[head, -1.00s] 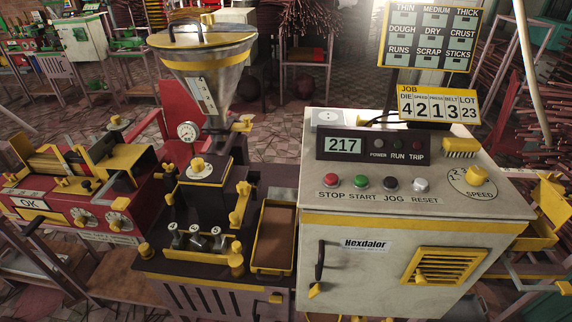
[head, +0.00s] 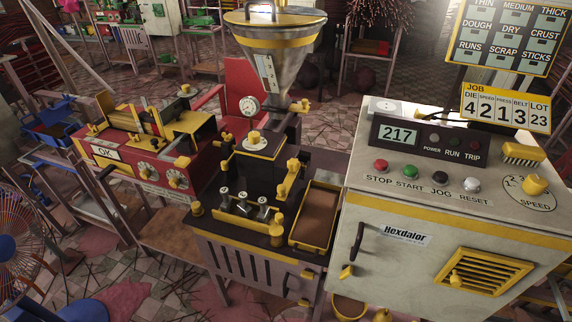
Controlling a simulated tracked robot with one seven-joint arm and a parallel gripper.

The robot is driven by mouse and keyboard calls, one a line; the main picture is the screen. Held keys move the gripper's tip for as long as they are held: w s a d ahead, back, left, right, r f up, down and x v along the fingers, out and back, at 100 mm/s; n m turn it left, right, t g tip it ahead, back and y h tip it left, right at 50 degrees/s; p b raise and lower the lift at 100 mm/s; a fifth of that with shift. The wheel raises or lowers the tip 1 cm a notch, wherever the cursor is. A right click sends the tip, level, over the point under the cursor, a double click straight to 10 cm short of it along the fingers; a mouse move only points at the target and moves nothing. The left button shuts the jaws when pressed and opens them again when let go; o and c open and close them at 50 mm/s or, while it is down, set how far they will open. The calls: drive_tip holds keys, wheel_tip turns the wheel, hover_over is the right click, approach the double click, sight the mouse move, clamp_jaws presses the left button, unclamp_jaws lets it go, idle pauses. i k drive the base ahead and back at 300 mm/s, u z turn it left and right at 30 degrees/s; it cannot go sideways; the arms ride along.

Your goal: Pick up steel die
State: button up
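Several small silvery metal pieces stand in a row on a dark rack at the front of the extruder bench. The left one (head: 224,193), the middle one (head: 242,199) and the right one (head: 263,203) look alike at this size, and I cannot tell which is the steel die. The extruder (head: 256,160), with its steel hopper (head: 277,50) and pressure gauge, stands just behind them. My gripper is not in the head view.
A brown-filled yellow-rimmed tray (head: 329,238) sits right of the rack. The control cabinet (head: 400,245) stands right, showing 217. A red machine (head: 150,178) stands left. A job sign (head: 507,107) reads 4213 23. A wire fan (head: 18,235) is at far left.

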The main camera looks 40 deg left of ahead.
sight(228, 205)
drive_tip(key=z, duration=1.15)
drive_tip(key=i, duration=0.1)
drive_tip(key=u, duration=2.6)
drive_tip(key=k, duration=0.45)
drive_tip(key=u, duration=0.25)
drive_tip(key=i, duration=0.45)
drive_tip(key=z, duration=0.15)
